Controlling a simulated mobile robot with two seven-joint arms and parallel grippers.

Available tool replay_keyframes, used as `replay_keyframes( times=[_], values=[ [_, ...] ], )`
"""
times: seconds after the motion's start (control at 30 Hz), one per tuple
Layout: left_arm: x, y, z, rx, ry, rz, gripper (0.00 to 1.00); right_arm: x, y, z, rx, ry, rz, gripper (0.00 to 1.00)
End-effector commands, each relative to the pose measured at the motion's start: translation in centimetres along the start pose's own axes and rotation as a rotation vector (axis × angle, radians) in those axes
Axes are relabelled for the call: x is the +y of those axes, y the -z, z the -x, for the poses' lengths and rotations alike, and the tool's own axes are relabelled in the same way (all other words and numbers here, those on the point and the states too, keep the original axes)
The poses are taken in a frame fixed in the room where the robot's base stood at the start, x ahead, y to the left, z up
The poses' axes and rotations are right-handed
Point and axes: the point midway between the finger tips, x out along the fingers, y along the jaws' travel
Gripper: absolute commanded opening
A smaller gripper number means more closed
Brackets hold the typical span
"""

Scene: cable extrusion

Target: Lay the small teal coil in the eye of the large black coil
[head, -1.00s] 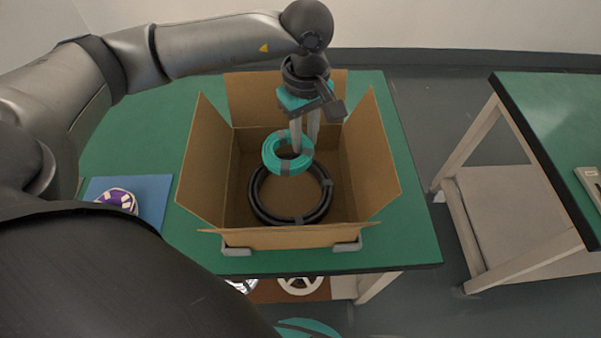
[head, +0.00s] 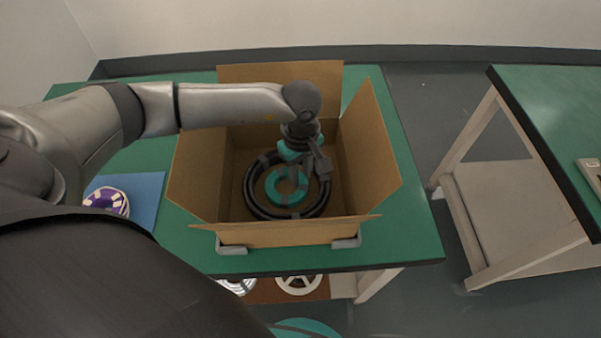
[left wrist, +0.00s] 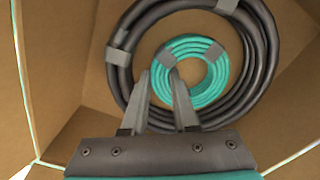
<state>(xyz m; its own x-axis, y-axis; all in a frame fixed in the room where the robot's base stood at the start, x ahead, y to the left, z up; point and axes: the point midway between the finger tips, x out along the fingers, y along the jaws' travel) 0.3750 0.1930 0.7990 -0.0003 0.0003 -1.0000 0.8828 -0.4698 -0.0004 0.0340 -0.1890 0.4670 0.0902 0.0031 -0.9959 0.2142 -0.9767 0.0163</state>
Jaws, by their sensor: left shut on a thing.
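The small teal coil (head: 272,190) shows inside the ring of the large black coil (head: 254,206), down in the cardboard box. Whether the teal coil touches the box floor I cannot tell. My right gripper is not in view.
The open cardboard box (head: 230,232) stands on a green table (head: 410,230) with its flaps spread, held by grey brackets at the front. A purple and white spool (head: 107,200) lies on a blue mat (head: 146,190) at the left. Another green-topped table (head: 555,110) stands at the right.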

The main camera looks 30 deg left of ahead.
Motion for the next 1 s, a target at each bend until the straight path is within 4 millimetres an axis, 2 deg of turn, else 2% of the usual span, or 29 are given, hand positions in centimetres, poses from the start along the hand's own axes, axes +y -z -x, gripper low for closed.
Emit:
replay_keyframes(
  times=[0.27, 0.3, 0.53, 0.87, 1.0],
  values=[
    [0.0, 0.0, -0.3, 0.000, 0.000, 0.001, 0.00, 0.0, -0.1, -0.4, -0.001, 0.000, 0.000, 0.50],
    [0.0, 0.0, -0.2, 0.000, 0.000, 0.001, 0.32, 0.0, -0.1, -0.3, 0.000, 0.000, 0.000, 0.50],
    [0.0, 0.0, -0.2, 0.000, 0.000, 0.001, 0.57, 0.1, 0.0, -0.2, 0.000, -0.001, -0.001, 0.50],
    [0.0, 0.0, 0.2, 0.000, 0.000, 0.001, 0.57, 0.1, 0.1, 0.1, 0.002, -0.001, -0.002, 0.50],
    [0.1, 0.1, 2.1, 0.000, -0.003, 0.002, 0.57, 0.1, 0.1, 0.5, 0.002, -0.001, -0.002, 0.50]
  ],
)
